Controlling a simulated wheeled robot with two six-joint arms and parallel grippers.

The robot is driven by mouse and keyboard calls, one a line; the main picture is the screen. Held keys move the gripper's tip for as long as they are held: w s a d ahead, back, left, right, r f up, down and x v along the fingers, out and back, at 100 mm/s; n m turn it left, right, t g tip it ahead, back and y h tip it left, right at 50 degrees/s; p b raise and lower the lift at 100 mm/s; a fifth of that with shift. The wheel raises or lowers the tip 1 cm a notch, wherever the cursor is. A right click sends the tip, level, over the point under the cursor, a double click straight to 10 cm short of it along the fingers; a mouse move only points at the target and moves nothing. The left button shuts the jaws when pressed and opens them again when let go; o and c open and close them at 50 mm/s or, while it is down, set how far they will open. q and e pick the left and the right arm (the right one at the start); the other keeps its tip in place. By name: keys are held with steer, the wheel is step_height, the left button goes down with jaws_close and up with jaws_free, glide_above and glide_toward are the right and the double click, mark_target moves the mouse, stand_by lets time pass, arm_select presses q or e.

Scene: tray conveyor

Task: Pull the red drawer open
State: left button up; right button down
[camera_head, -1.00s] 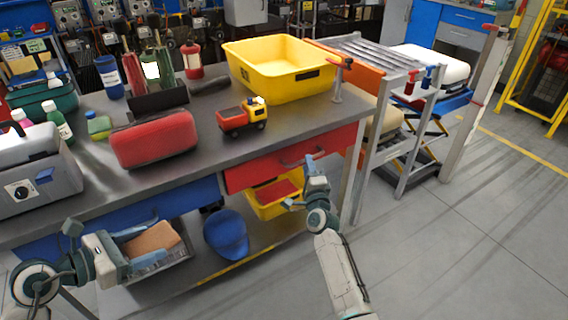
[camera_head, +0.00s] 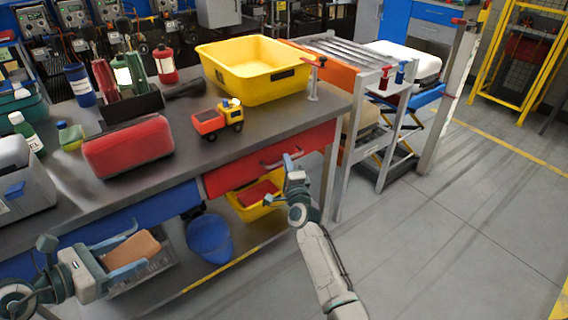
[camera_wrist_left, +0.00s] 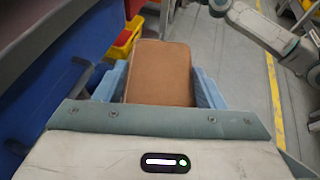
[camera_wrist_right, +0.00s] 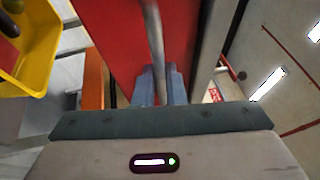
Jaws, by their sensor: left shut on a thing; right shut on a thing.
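The red drawer (camera_head: 235,175) is under the right part of the workbench, and its front fills the upper middle of the right wrist view (camera_wrist_right: 112,45). Its grey bar handle (camera_head: 270,162) also shows in the right wrist view (camera_wrist_right: 154,30). My right gripper (camera_head: 292,163) is at the handle's right part, its fingers (camera_wrist_right: 160,85) closed around the bar. I cannot clearly tell whether the drawer stands out from the bench. My left gripper (camera_head: 128,255) is shut on a brown block (camera_wrist_left: 158,75), low in front of the bench.
A blue drawer (camera_head: 160,208) sits left of the red one. Below are a yellow bin (camera_head: 245,212) and a blue bucket (camera_head: 210,240). A toy truck (camera_head: 218,120), red case (camera_head: 128,147) and yellow tub (camera_head: 250,90) stand on the bench (camera_head: 270,122). The floor at right is clear.

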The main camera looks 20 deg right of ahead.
arm_select(q)
step_height(320, 180, up, 4)
steer(key=p, duration=0.3)
steer(key=shift+f, duration=0.2)
arm_select(e)
steer(key=s+d, duration=0.3)
steer(key=s, duration=0.7)
steer(key=s+d, duration=0.4)
steer(key=s, duration=0.6)
steer(key=shift+s+d, duration=0.2)
steer(key=c, duration=1.5)
jaws_free()
arm_select(q)
step_height(320, 180, down, 3)
steer(key=b, duration=0.2)
steer(key=shift+f+b, duration=0.1)
steer(key=shift+b, duration=0.3)
steer(key=shift+f, duration=0.15)
arm_select(e)
steer(key=s+f, duration=0.2)
steer(key=s, duration=0.9)
steer(key=shift+s+a, duration=0.35)
steer(key=shift+s, duration=0.05)
steer(key=shift+f, duration=0.1)
